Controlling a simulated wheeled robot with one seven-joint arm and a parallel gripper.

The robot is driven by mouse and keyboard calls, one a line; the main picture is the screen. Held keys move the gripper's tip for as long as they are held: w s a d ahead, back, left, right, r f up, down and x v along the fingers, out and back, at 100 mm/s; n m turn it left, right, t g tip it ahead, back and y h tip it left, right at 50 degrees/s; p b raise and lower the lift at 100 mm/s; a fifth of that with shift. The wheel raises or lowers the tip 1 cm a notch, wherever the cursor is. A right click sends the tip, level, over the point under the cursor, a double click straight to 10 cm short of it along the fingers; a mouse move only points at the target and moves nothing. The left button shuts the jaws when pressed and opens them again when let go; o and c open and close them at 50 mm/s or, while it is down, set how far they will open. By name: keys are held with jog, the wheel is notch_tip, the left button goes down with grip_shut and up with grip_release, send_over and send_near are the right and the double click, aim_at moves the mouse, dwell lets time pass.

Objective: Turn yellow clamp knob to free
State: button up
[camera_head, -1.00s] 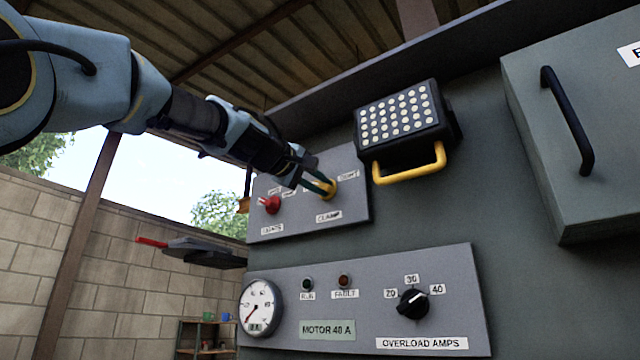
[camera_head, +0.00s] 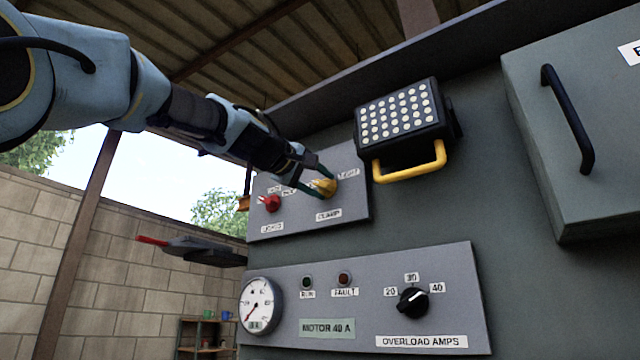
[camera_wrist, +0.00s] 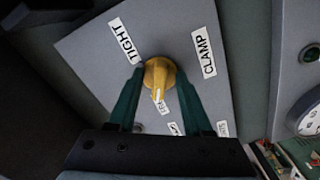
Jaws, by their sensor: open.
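The yellow clamp knob (camera_head: 324,187) sits on a grey panel, upper middle of the head view, beside a "TIGHT" label and above a "CLAMP" label. In the wrist view the yellow knob (camera_wrist: 158,74) is central, its white pointer mark aimed down, away from "TIGHT" (camera_wrist: 125,41), toward a small label (camera_wrist: 163,108) I cannot read surely. My gripper (camera_head: 321,184) is open, with one green finger on each side of the knob. In the wrist view the gripper's fingers (camera_wrist: 159,76) straddle it; I cannot tell whether either touches.
A red knob (camera_head: 271,203) is on the same panel, left of the yellow one. A lamp (camera_head: 400,118) with a yellow handle (camera_head: 410,165) juts out to the right. Below are a gauge (camera_head: 261,305) and a black overload dial (camera_head: 412,302).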

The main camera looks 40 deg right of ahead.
jog(key=shift+a, duration=0.1)
jog(key=b+v, duration=0.5)
jog(key=v, duration=0.5)
jog(key=shift+a, duration=0.25)
